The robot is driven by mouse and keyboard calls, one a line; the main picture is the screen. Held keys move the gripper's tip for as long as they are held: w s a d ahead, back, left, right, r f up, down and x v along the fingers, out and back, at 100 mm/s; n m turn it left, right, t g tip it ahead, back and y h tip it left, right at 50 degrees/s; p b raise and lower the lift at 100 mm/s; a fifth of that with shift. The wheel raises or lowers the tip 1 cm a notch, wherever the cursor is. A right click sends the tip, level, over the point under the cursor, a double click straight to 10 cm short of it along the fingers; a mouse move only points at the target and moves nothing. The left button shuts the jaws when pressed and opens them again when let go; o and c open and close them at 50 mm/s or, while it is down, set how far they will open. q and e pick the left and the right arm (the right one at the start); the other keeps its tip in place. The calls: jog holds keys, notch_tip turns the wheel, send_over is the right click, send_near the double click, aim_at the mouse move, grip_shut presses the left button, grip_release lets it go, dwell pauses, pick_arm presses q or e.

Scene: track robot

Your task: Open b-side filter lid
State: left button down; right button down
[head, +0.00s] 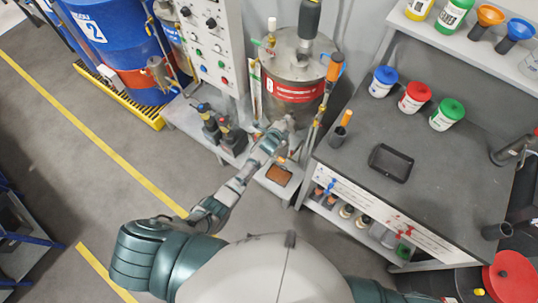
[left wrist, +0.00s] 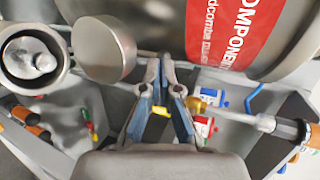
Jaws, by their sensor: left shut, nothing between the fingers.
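The b-side tank (head: 293,80) has a red label reading B; its lower side and label also show in the left wrist view (left wrist: 235,30). In that view, a round metal filter cup (left wrist: 20,72) stands at the left with its top uncovered and a pale rounded thing inside. A round metal lid (left wrist: 103,48) is beside it, tilted on edge, left of my fingers. My left gripper (left wrist: 165,62) is shut and empty, its tips near a thin metal rod below the tank. In the head view my left gripper (head: 284,126) is in front of the tank's base, partly hiding the filter.
A grey workbench (head: 345,155) with lidded pots and a black tray (head: 391,163) stands at the right. A control panel (head: 213,45) and blue drums (head: 105,45) are at the left. An orange-handled valve (left wrist: 290,130) is right of my fingers.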

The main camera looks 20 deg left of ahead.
pick_arm(q)
jog(key=shift+w+d, duration=0.3)
jog(key=shift+w, duration=0.45)
